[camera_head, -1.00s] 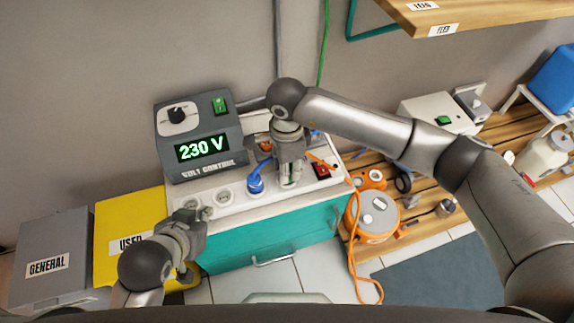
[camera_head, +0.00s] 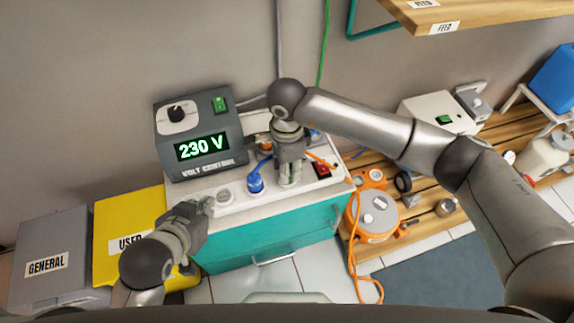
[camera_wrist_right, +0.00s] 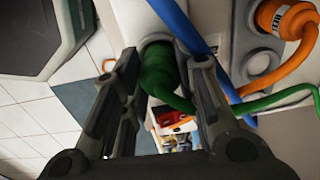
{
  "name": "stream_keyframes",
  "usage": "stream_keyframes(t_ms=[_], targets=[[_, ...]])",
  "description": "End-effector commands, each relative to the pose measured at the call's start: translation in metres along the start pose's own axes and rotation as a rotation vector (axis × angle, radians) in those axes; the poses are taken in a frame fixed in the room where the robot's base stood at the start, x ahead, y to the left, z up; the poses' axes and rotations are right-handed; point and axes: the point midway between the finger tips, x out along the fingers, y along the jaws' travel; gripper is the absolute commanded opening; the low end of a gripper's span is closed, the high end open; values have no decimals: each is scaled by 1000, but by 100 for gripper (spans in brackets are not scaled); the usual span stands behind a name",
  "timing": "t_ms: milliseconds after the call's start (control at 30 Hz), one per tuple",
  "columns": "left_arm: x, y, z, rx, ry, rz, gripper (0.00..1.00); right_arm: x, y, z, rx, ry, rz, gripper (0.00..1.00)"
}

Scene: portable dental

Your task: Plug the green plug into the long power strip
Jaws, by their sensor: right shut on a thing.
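The long power strip (camera_head: 240,198) is white and lies along the front of the cabinet top. My right gripper (camera_head: 290,182) is over its right half, pointing down. In the right wrist view, my right gripper (camera_wrist_right: 158,78) is shut on the green plug (camera_wrist_right: 157,68), whose green cable runs off to the right. The plug's far end meets a pale round part; I cannot tell whether it is seated in a socket. A blue plug (camera_head: 255,184) stands in the strip just left of my right gripper. My left gripper (camera_head: 205,207) is at the strip's left end; its jaw opening is unclear.
A voltage box (camera_head: 210,169) reading 230 V stands behind the strip. An orange plug (camera_wrist_right: 288,18) sits in a grey socket piece nearby. A blue cable (camera_wrist_right: 185,22) passes close to my right fingers. A red switch (camera_head: 321,170) is at the strip's right end.

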Motion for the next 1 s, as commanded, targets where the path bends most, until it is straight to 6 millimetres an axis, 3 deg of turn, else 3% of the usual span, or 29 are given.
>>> stream_keyframes(t_ms=[467,500,667,1000], targets=[[1,1,-8,1,33,2,0,3,1,0,0,1,4,4],[1,1,-8,1,33,2,0,3,1,0,0,1,4,34],[1,1,-7,1,31,2,0,2,1,0,0,1,3,54],[1,2,-5,-1,25,5,0,0,0,0,0,0,0,54]])
